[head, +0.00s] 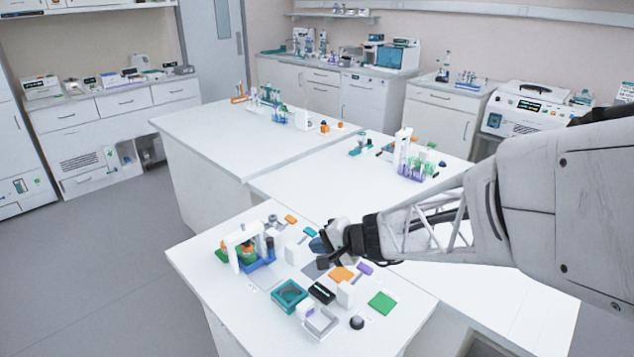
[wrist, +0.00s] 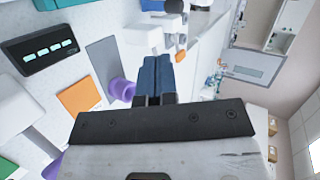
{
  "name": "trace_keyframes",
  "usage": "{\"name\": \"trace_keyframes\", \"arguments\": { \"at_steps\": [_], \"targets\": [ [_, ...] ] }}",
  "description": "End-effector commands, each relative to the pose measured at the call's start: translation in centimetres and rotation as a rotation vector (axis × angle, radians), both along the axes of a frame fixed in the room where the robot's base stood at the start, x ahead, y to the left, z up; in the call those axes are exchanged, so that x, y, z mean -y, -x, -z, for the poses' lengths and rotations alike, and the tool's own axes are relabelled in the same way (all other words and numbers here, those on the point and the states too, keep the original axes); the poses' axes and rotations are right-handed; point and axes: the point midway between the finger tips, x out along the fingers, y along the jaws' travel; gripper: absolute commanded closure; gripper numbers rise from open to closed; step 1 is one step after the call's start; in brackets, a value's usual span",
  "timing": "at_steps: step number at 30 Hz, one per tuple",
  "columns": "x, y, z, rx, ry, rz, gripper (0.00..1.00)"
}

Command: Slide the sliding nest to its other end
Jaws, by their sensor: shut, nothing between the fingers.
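My gripper (head: 322,246) is over the near table, its blue fingers closed together with nothing between them; they also show in the wrist view (wrist: 154,78). I cannot tell for sure which part is the sliding nest. A purple round, cup-like piece (wrist: 122,90) stands beside the fingers, to their left in the wrist view, at the edge of a grey strip (wrist: 104,66). A small gap seems to separate it from the fingers, but contact is unclear. In the head view the gripper hides that piece; part of the grey strip (head: 314,269) shows.
An orange square (head: 341,274), a black device with lights (head: 321,292), a teal tray (head: 290,295) and a white block (head: 345,294) stand close by. A white frame with a blue base (head: 262,262) is at the left. A green square (head: 382,303) lies at the right.

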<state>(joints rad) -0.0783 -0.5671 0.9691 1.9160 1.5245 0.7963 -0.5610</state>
Motion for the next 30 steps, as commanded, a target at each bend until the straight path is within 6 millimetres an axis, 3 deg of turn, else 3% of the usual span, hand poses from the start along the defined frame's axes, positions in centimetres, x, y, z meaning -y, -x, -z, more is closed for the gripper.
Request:
{"name": "trace_keyframes", "arguments": {
  "at_steps": [17,30],
  "targets": [
    [-6.0,-3.4,4.0,0.000,0.001,-0.001,1.00],
    [-9.2,-5.3,4.0,0.000,0.001,-0.001,1.00]
  ]
}}
